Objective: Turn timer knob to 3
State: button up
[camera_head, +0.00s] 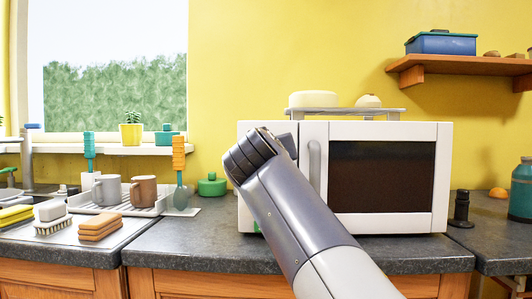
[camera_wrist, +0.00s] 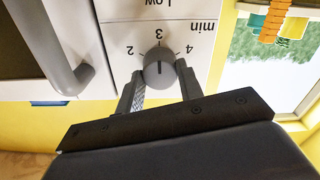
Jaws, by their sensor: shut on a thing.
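The white microwave (camera_head: 440,180) stands on the counter. Its control panel is mostly behind my arm in the head view. In the wrist view the grey timer knob (camera_wrist: 157,78) sits on the white panel (camera_wrist: 115,25), between the two fingers of my gripper (camera_wrist: 161,82). My gripper is shut on the knob. The panel appears upside down, with 2, 3 and 4 around the knob and "min" and "Low" beyond. A dark line on the knob runs roughly in line with the 3. In the head view my gripper's fingers are hidden.
The microwave's door handle (camera_head: 314,170) is just right of my arm and also shows close by in the wrist view (camera_wrist: 62,65). A rack (camera_head: 385,111) is on top. A drying tray (camera_head: 162,207) with mugs stands left. A dark grinder (camera_head: 461,210) stands right.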

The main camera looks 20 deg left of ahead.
jog(key=shift+f, duration=0.1)
jog(key=o, duration=1)
jog(key=v, duration=1)
jog(key=shift+s, duration=0.4)
jog(key=x, duration=1)
jog(key=shift+w, duration=0.4)
